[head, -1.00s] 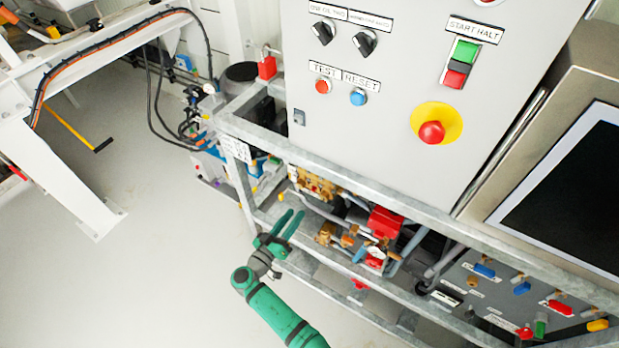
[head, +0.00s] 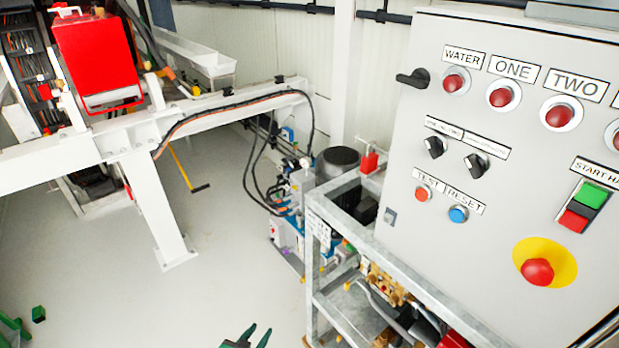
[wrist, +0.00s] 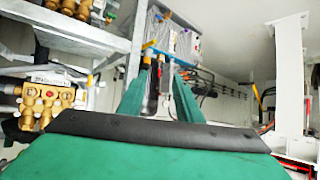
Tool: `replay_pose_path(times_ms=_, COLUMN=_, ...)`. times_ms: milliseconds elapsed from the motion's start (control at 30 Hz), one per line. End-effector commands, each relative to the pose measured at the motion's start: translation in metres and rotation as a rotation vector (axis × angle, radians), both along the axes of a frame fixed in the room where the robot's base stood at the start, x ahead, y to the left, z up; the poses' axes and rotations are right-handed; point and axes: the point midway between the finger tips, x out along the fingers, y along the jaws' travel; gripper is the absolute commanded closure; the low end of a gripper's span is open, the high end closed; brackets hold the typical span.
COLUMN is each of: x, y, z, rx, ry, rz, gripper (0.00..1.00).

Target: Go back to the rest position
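My gripper (head: 258,335) shows at the bottom edge of the head view, with only its green fingers in sight. It is left of the metal frame under the control panel, over the grey floor. In the wrist view my gripper (wrist: 161,75) has its two green fingers apart, with nothing seen between them. The finger tips point toward the frame and the blue-and-white equipment behind it. Most of my arm is out of the head view.
The control panel (head: 480,140) with buttons stands at right on a metal frame (head: 320,235). Brass pump parts (wrist: 45,100) are left of the gripper in the wrist view. A white steel structure (head: 160,215) stands at left. Grey floor (head: 110,270) between them is clear.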

Motion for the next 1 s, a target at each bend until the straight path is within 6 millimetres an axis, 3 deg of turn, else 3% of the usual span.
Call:
replay_pose_path(times_ms=33, x=-0.016, y=0.018, z=0.001, rx=0.054, ry=0.0, rz=0.026, gripper=0.68)
replay_pose_path(times_ms=200, x=-0.065, y=0.05, z=0.007, rx=0.182, ry=-0.022, rz=0.096, gripper=0.68)
replay_pose_path(times_ms=333, x=-0.108, y=0.055, z=0.015, rx=0.247, ry=-0.049, rz=0.127, gripper=0.68)
replay_pose_path(times_ms=467, x=-0.153, y=0.046, z=0.023, rx=0.28, ry=-0.081, rz=0.146, gripper=0.68)
replay_pose_path(times_ms=567, x=-0.189, y=0.031, z=0.032, rx=0.282, ry=-0.109, rz=0.156, gripper=0.68)
replay_pose_path(times_ms=767, x=-0.26, y=-0.02, z=0.06, rx=0.23, ry=-0.166, rz=0.174, gripper=0.68)
replay_pose_path(times_ms=1000, x=-0.329, y=-0.097, z=0.118, rx=0.084, ry=-0.244, rz=0.218, gripper=0.68)
